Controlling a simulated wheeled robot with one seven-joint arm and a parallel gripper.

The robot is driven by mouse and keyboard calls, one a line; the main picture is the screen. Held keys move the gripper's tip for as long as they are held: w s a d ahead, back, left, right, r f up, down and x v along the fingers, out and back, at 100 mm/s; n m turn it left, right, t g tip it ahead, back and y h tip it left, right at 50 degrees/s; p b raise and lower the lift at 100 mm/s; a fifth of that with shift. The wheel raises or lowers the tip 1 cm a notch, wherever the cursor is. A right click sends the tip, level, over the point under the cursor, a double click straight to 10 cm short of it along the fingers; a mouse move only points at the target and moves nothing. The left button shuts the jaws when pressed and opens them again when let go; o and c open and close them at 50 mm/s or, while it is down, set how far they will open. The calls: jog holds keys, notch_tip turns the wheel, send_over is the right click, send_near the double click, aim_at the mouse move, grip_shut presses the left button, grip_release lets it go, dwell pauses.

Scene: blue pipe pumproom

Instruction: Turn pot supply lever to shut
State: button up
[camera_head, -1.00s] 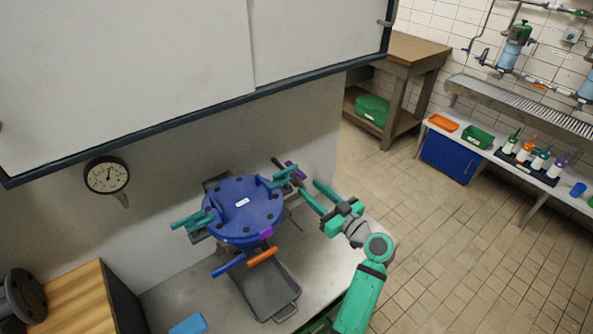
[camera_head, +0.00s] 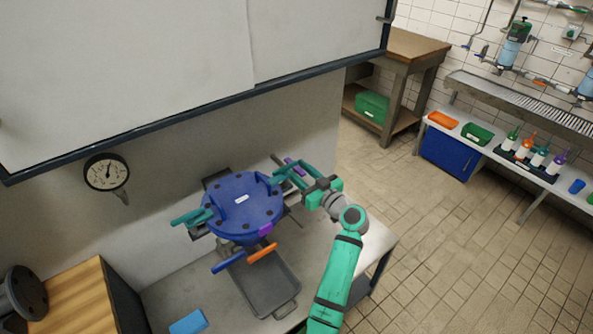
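A round blue pot (camera_head: 242,222) with dark bolts and a small white label stands on the bench. A blue lever (camera_head: 228,262) and an orange lever (camera_head: 262,253) stick out at its front. A purple lever (camera_head: 295,167) shows behind its right side. I cannot tell which lever is the pot supply lever. My teal gripper (camera_head: 291,184) is at the pot's right side, close to the teal clamp (camera_head: 274,180) and just in front of the purple lever. Its fingers overlap these parts in the view, so contact and finger opening are unclear.
A grey tray (camera_head: 266,284) lies before the pot and a blue block (camera_head: 189,322) at the bench front. Another teal clamp (camera_head: 192,217) is on the pot's left. A gauge (camera_head: 106,172) is on the wall. A white cabinet (camera_head: 180,70) overhangs. The tiled floor at right is clear.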

grip_shut()
jog(key=shift+s+a+f+m+t+h, duration=0.1)
jog(key=shift+m+t+h, duration=0.35)
jog(key=shift+h, duration=0.25)
jog(key=shift+s+a+f+m+t+h, duration=0.1)
jog(key=shift+m+t+h, duration=0.25)
jog(key=shift+m+h, duration=0.3)
jog(key=shift+m+t+h, duration=0.3)
jog(key=shift+m+h, duration=0.1)
jog(key=shift+h, duration=0.35)
grip_release()
jog(key=shift+r, duration=0.1)
jog(key=shift+d, duration=0.1)
